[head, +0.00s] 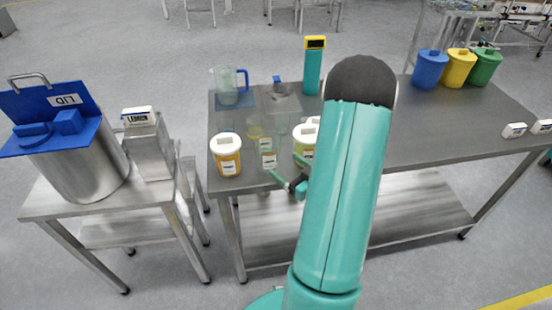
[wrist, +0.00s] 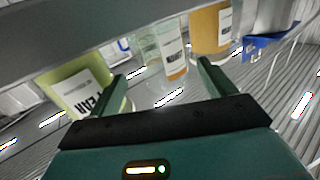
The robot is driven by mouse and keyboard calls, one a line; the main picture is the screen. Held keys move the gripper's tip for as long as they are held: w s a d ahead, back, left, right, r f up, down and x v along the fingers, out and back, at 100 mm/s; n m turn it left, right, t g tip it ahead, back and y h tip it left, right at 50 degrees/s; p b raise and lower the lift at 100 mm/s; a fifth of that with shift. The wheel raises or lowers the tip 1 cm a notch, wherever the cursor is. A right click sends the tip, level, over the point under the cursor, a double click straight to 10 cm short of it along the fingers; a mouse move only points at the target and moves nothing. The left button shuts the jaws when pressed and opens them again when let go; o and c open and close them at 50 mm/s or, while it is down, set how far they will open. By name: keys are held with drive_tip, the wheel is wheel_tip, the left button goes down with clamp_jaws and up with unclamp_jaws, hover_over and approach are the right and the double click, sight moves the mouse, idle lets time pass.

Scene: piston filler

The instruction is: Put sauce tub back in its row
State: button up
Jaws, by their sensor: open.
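My gripper (head: 289,184) is open and empty at the front edge of the steel table, low beside the tubs. An orange tub (head: 227,162) with a white lid and label stands at the table's front left corner. A yellow-green tub (head: 301,150) stands to its right, partly hidden by my arm. Between them is a clear labelled container (head: 267,158). In the wrist view (wrist: 162,70) my open fingers face the clear container (wrist: 173,58), with the green tub (wrist: 75,92), its label reading "PEAR" in part, at left and the orange tub (wrist: 210,28) at right. Which is the sauce tub is unclear.
Behind the tubs stand a clear jug (head: 228,88), a metal hopper (head: 281,100) and a teal post (head: 313,70). Blue, yellow and green bins (head: 457,68) stand at the back right. A side table at left holds a large steel pot (head: 78,165). The table's right middle is clear.

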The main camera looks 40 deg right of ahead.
drive_tip(key=shift+s, duration=1.55)
